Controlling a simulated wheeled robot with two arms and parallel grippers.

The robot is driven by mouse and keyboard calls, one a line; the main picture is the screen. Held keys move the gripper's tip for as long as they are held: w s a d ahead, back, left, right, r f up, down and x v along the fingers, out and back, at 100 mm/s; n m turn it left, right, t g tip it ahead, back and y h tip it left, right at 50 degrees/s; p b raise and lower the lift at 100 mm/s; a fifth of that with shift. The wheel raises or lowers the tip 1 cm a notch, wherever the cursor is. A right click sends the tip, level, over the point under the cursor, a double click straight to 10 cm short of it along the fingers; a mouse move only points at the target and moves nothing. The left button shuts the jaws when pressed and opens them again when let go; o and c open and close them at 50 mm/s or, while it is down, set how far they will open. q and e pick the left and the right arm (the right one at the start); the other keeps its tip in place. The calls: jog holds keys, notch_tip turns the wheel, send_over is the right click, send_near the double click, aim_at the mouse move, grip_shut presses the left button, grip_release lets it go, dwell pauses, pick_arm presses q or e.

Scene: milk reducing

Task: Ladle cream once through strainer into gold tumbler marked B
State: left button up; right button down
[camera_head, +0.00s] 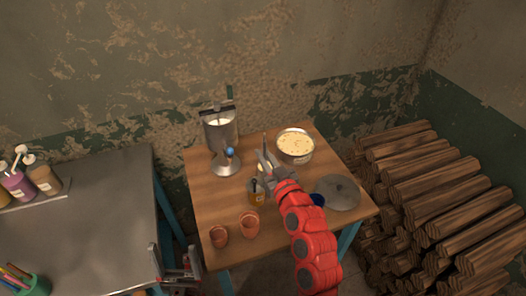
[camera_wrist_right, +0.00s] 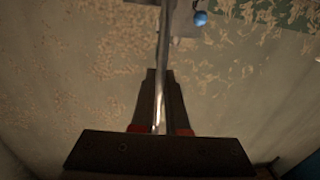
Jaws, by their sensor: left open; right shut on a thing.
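My right gripper (camera_head: 264,163) is over the middle of the wooden table, shut on a thin metal rod that looks like the ladle's handle (camera_wrist_right: 163,50). The ladle's bowl cannot be made out. A round metal pot of pale cream (camera_head: 295,143) stands just right of and behind this gripper. A gold tumbler (camera_head: 257,199) stands just in front of the gripper, with something dark at its rim; I cannot tell if that is the strainer. Its marking is not readable. My left gripper (camera_head: 176,262) is open and empty, low beside the table's front left corner.
A metal machine with a milk-filled bowl (camera_head: 221,133) and blue knob (camera_head: 230,152) stands at the back left. Two copper-coloured cups (camera_head: 220,237) (camera_head: 249,226) stand at the front. A grey lid (camera_head: 340,191) and a blue item (camera_head: 317,200) lie right. Stacked logs (camera_head: 430,190) flank the table.

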notch_tip(320, 180, down, 5)
jog(key=shift+d+b, duration=0.1)
jog(key=shift+b, duration=1.05)
jog(key=a+n+p, duration=0.1)
jog(key=p, duration=0.2)
jog(key=r+g+h+p, duration=0.1)
jog(key=p, duration=0.2)
jog(key=shift+w+a+r+n+g, duration=0.2)
jog(key=shift+w+a+n+g, duration=0.1)
jog(key=shift+w+a+n, duration=0.1)
jog(key=shift+f, duration=0.1)
jog(key=shift+p, duration=0.3)
jog(key=shift+w+a+n+g+h+p, duration=0.2)
jog(key=shift+a+n+g+h+p, duration=0.45)
jog(key=shift+p, duration=1)
jog(key=shift+a, duration=0.1)
